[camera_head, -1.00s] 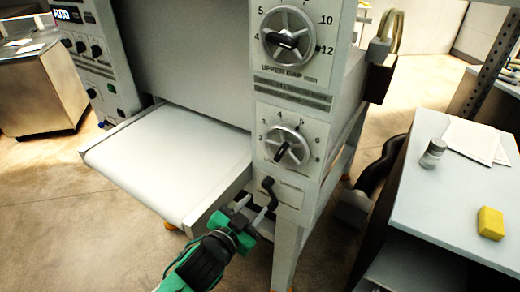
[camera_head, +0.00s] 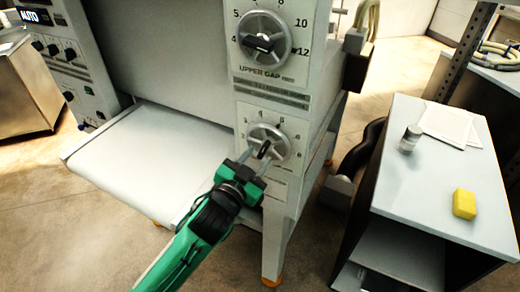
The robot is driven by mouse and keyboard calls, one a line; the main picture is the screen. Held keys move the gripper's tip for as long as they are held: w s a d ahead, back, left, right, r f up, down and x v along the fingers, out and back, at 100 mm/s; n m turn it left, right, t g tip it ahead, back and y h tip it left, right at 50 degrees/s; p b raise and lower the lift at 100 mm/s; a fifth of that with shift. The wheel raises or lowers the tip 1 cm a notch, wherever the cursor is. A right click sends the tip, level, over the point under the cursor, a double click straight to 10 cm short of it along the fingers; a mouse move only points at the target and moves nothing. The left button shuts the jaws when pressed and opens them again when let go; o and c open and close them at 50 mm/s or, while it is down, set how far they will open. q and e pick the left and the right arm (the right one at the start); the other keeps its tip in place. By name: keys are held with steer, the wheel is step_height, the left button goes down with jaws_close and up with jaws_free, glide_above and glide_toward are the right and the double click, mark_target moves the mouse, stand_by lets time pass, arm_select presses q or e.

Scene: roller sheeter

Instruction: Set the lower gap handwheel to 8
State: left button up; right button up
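The lower gap handwheel (camera_head: 278,138) is a grey spoked wheel with a black bar grip (camera_head: 264,150) across its hub, on a white dial plate low on the sheeter's front post. Small numbers ring it, too small to read surely. My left gripper (camera_head: 259,157) is in front of the wheel's lower half. Its two fingers are apart, one on each side of the lower end of the black bar; whether they touch it I cannot tell. The gripper hides the lower left of the wheel and dial. My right gripper is not in view.
The upper gap handwheel (camera_head: 265,38) sits above on the same post. A white conveyor bed (camera_head: 150,155) extends to the left. At right, a grey cart (camera_head: 430,190) carries a yellow block (camera_head: 464,204), a small shaker (camera_head: 411,138) and papers (camera_head: 446,127).

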arm_select(q)
steer(key=shift+x, duration=1.2)
jaws_close()
